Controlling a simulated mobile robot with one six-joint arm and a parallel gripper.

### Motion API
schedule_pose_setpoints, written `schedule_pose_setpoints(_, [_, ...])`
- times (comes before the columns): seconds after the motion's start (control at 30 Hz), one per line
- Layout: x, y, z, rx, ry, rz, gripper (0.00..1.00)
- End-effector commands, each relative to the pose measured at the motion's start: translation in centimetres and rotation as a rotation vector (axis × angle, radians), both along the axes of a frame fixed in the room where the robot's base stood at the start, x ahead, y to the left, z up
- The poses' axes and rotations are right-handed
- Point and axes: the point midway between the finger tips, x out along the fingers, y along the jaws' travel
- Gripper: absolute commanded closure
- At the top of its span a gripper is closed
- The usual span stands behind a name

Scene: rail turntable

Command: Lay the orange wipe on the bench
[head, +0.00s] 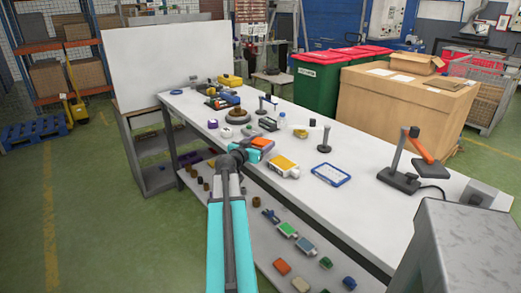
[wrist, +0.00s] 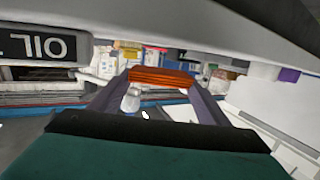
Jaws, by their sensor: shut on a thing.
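The orange wipe (wrist: 162,77) is gripped between the two fingertips of my gripper (wrist: 155,88) in the wrist view. In the head view the wipe (head: 263,142) shows as a small orange patch at the end of my gripper (head: 257,150), which is shut on it. The white bench (head: 365,211) runs from the back left to the front right. My gripper is at the bench's near edge, around the middle of its length. I cannot tell how high the wipe is above the bench top.
A yellow and white box (head: 285,166) lies just right of my gripper, with a blue-framed card (head: 331,175) beyond it. A round brown item (head: 237,116) and several small things crowd the far left half. A lamp-like stand (head: 405,165) stands at right. Bare bench shows around the card.

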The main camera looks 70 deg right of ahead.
Motion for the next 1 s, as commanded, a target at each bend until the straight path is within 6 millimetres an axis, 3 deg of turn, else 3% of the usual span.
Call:
schedule_pose_setpoints(0.23, [0.0,-1.6,0.0,0.001,0.002,-0.004,0.51])
schedule_pose_setpoints(0.4, [-0.7,-1.6,-2.4,0.002,0.001,-0.010,0.51])
schedule_pose_setpoints(0.6, [-1.0,-1.8,-3.6,0.001,0.001,-0.015,0.51])
schedule_pose_setpoints(1.0, [-1.3,-1.9,-3.8,0.000,0.000,-0.018,0.51])
